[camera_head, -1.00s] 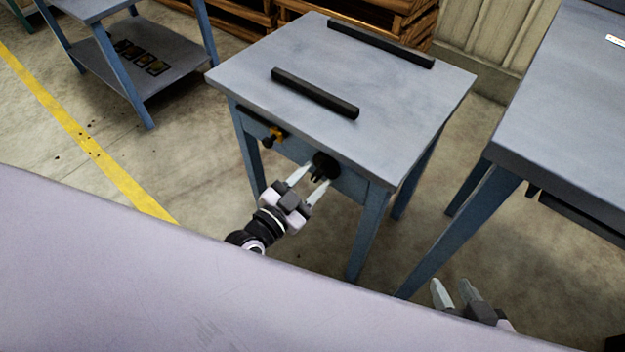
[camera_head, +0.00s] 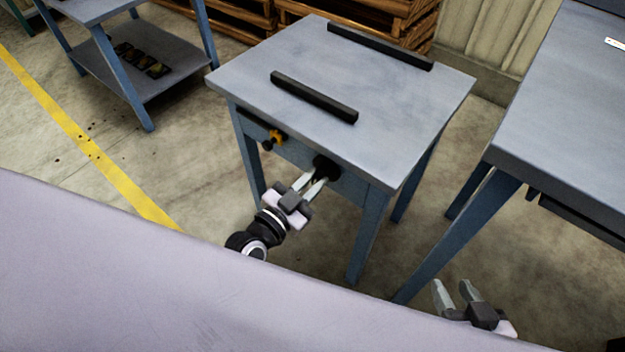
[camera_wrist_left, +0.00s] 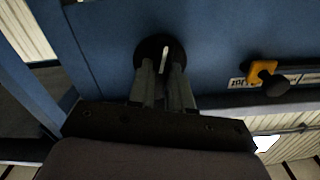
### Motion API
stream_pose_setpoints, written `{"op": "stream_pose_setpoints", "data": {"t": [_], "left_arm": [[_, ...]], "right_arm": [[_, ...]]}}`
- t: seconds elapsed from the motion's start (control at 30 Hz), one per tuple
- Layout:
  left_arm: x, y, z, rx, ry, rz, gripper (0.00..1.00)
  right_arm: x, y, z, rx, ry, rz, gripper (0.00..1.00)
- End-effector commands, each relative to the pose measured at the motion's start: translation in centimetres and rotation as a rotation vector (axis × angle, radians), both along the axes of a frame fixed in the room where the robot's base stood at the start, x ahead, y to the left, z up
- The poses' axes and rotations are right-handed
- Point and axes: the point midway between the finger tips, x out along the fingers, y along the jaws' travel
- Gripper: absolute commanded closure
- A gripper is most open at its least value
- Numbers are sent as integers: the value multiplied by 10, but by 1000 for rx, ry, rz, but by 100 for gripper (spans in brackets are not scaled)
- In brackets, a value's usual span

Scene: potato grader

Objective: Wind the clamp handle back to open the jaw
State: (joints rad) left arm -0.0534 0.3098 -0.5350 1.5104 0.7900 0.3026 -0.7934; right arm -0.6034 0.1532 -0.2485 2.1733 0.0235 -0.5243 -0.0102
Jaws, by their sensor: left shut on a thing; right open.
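The clamp handle (camera_head: 326,165) is a dark round knob on the front apron of the small grey-topped table. It also shows in the left wrist view (camera_wrist_left: 151,46). My left gripper (camera_head: 318,181) is shut on it, with the fingers side by side at its front; they hide part of it. The clamp's jaw appears as two dark bars on the tabletop, a near bar (camera_head: 314,96) and a far bar (camera_head: 380,45), with a wide gap between them. My right gripper (camera_head: 456,296) is open and empty, low at the right, away from the table.
A yellow-orange lever with a black knob (camera_head: 274,138) sits on the apron left of the handle. A larger table (camera_head: 570,120) stands at the right. A shelf (camera_head: 150,75) with several dark items is at the left. The small tabletop (camera_head: 400,105) is otherwise clear.

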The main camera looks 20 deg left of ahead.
Motion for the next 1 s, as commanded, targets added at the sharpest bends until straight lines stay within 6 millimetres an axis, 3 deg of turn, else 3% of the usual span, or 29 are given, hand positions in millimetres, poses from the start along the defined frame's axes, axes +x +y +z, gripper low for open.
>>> {"op": "stream_pose_setpoints", "data": {"t": [1.0], "left_arm": [[-1, -1, 0, -868, 316, 0, 100]], "right_arm": [[-3, -4, -5, -3, 15, -9, 57]]}}
